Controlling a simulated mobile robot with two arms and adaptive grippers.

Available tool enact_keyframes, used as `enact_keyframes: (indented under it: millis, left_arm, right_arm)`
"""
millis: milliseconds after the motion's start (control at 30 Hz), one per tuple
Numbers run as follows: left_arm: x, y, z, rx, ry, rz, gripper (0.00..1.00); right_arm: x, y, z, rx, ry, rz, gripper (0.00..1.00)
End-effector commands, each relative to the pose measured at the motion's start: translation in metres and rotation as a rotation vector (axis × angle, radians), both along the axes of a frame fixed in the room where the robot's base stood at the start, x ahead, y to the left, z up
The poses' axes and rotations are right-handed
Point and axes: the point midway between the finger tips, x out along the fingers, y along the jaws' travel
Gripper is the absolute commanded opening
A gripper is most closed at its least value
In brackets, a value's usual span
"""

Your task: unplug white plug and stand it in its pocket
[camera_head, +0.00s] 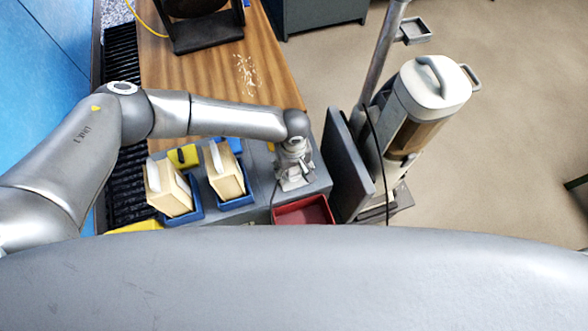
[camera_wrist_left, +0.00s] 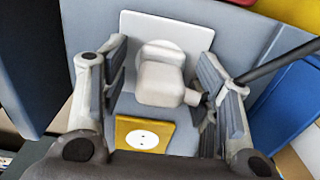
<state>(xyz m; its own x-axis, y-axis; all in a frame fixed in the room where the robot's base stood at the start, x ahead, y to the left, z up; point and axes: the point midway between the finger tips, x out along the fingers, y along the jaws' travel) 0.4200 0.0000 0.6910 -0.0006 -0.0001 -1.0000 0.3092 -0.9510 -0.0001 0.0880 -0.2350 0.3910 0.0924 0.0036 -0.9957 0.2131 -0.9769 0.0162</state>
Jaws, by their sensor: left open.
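The white plug (camera_wrist_left: 160,82) shows in the left wrist view, seated at a white square plate (camera_wrist_left: 190,33). A dark cord (camera_wrist_left: 270,65) runs from its right side to the upper right. My left gripper (camera_wrist_left: 163,90) is open, with one finger on each side of the plug. The right finger is close to the cord end; I cannot tell whether it touches. In the head view my left gripper (camera_head: 294,180) points down over the grey bench unit, and the plug is hidden there. I cannot make out the pocket. My right gripper is not in view.
A yellow plate with a white round socket (camera_wrist_left: 143,134) lies just below the plug. In the head view, a red tray (camera_head: 303,211) is near the gripper, and blue bins with cream blocks (camera_head: 226,172) stand to its left. A vacuum-like machine (camera_head: 428,95) stands right.

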Motion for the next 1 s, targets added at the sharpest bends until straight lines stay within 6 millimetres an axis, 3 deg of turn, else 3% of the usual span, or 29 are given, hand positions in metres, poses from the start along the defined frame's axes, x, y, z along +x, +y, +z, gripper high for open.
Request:
enact_keyframes:
  millis: [1000]
  left_arm:
    - [0.0001, 0.0003, 0.0001, 0.001, 0.0, 0.0, 0.57]
  right_arm:
    - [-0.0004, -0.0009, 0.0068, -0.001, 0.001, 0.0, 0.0]
